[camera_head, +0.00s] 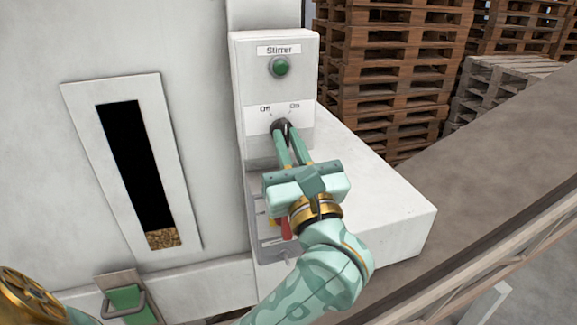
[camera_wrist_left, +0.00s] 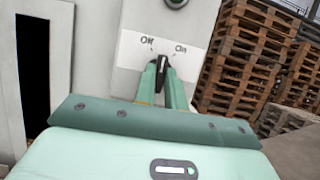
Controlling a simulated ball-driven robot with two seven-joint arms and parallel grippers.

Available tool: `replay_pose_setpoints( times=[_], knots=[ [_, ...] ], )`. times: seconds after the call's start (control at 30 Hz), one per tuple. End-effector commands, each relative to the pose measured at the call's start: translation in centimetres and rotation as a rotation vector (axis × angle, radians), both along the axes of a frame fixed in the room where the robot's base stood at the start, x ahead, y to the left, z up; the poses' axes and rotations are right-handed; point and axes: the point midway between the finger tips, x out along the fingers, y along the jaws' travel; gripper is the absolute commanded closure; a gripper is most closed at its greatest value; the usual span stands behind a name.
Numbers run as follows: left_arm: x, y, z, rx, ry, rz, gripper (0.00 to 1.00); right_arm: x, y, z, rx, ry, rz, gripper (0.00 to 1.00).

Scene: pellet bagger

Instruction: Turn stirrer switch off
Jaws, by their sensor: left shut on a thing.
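The stirrer switch is a black rotary knob (camera_wrist_left: 162,66) on a white control box (camera_head: 300,48) labelled "Stirrer", with "Off" at upper left and "On" at upper right. My left gripper (camera_head: 284,128) is shut on the knob, one finger on each side. In the left wrist view the fingers (camera_wrist_left: 163,80) hold it from below. The knob looks close to upright there; I cannot tell exactly which label it points to. A green round lamp (camera_head: 279,67) sits above the switch. My right gripper does not show.
A sight window (camera_head: 137,165) with pellets at its bottom is on the white machine at left. A green handle (camera_head: 125,300) is low at left. A white ledge (camera_head: 385,200) juts out right of the box. Pallets (camera_head: 390,60) are stacked behind.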

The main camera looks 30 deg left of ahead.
Motion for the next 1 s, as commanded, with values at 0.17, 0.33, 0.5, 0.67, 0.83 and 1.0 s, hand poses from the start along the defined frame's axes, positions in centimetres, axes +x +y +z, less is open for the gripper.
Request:
replay_pose_setpoints(
  times=[0.17,0.33,0.5,0.67,0.83,1.0],
  knots=[
    [0.1,-0.1,-0.5,-0.105,-0.127,0.001,1.0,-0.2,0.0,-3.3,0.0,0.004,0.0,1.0],
    [0.2,-0.1,-0.3,-0.192,-0.231,0.0,1.0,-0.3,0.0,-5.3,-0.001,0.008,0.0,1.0],
    [0.2,-0.2,-0.2,-0.26,-0.309,0.002,1.0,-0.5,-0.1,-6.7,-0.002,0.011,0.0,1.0],
    [0.2,-0.2,0.0,-0.304,-0.36,0.001,1.0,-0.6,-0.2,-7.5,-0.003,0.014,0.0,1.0],
    [0.2,-0.2,0.2,-0.328,-0.39,0.0,1.0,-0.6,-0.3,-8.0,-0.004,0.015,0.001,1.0],
    [0.2,-0.2,0.3,-0.337,-0.401,0.001,1.0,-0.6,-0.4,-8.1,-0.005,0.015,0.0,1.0]
  ],
)
